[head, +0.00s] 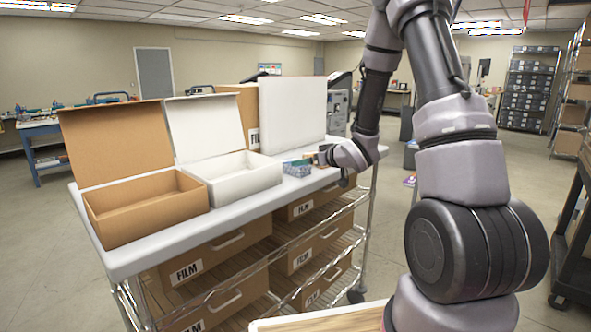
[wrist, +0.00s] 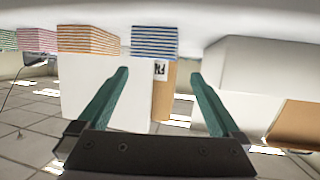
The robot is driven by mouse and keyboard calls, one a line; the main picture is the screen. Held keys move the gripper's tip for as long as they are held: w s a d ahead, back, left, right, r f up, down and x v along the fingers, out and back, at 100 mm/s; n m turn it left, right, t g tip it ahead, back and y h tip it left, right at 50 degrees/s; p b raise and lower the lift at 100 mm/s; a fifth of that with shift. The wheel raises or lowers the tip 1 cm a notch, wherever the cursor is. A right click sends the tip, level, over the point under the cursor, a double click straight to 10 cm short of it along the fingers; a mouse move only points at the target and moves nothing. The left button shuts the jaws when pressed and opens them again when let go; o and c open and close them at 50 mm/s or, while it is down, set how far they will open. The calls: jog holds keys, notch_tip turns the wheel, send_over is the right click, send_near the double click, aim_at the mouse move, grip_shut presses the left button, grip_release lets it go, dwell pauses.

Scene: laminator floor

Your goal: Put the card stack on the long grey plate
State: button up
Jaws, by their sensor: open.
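A blue-and-white striped card stack (head: 297,168) lies on the pale grey cart top (head: 170,232). In the wrist view, which looks upside down, the blue striped stack (wrist: 155,42) shows beyond and between my finger tips. An orange striped stack (wrist: 88,40) is beside it, with pink (wrist: 38,41) and green (wrist: 8,40) stacks farther left. My gripper (head: 320,158) is at the right end of the cart, low by the stacks. Its teal fingers (wrist: 158,75) are apart with nothing held between them. I cannot pick out a long grey plate separate from the cart top.
An open brown box (head: 150,215) and an open white box (head: 240,180) stand left of the stacks, lids up. A tall white box (head: 292,115) and a brown box (head: 248,105) stand behind. The cart's near edge is bare. FILM boxes (head: 205,265) fill the lower shelves.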

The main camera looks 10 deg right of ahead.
jog(key=shift+x, duration=3.15)
jog(key=shift+d, duration=0.15)
jog(key=c, duration=1.6)
notch_tip(320, 180, up, 9)
jog(key=shift+d+f, duration=0.1)
jog(key=s+d+f+m+h, duration=0.4)
jog(key=s+d+m+h, duration=0.3)
jog(key=d+m+h, duration=0.1)
jog(key=shift+s+d+f+t+h, duration=0.3)
jog(key=shift+d+t+h, duration=0.15)
jog(key=shift+h, duration=0.55)
